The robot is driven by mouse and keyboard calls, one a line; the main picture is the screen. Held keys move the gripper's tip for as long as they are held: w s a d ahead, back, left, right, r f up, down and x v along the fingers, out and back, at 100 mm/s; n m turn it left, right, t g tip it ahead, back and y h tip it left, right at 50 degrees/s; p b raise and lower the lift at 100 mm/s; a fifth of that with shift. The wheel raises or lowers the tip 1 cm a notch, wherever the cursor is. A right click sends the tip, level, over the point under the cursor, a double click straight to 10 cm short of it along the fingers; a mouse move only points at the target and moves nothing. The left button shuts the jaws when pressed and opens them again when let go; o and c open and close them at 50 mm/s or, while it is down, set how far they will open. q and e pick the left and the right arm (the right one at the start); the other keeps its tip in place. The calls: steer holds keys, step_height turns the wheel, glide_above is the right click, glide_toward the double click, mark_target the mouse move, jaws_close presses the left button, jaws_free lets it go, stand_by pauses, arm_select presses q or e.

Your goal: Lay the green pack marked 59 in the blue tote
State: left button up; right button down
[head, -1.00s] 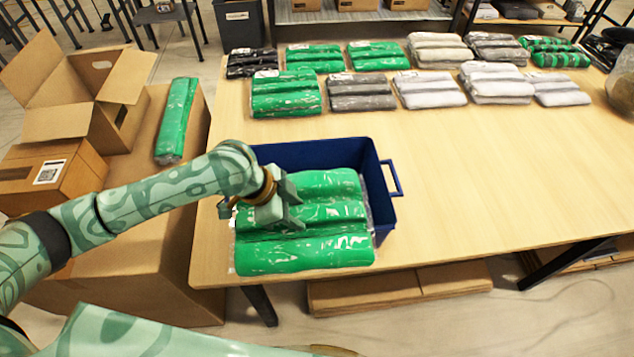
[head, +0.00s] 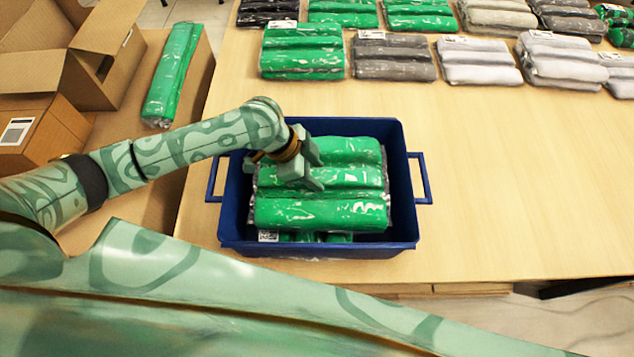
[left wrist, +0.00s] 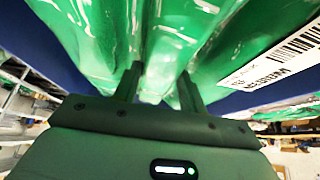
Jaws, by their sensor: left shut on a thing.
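My left gripper (head: 318,168) is shut on a green pack (head: 320,212) in clear film. The pack lies within the outline of the blue tote (head: 412,190), over its inside. Its exact height cannot be told. In the left wrist view the two fingers (left wrist: 160,88) pinch the green film (left wrist: 175,40), with a white barcode label (left wrist: 275,60) at the right. The number 59 is not readable. Under the held pack, more green and a small label (head: 268,236) show in the tote, mostly hidden. My right gripper is not in view.
Several green, grey and white packs stand in rows at the back of the table, including a green one (head: 302,62). The table (head: 520,170) right of the tote is clear.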

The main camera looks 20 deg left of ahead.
arm_select(q)
step_height(320, 180, down, 4)
steer(key=shift+f+b, duration=0.2)
steer(key=shift+b, duration=0.5)
steer(key=shift+f, duration=0.1)
steer(key=shift+f, duration=0.4)
steer(key=o, duration=1.1)
steer(key=shift+s+f, duration=0.1)
steer(key=shift+r, duration=0.25)
steer(key=p+v, duration=0.3)
steer(key=v, duration=0.9)
steer(key=shift+r, duration=0.35)
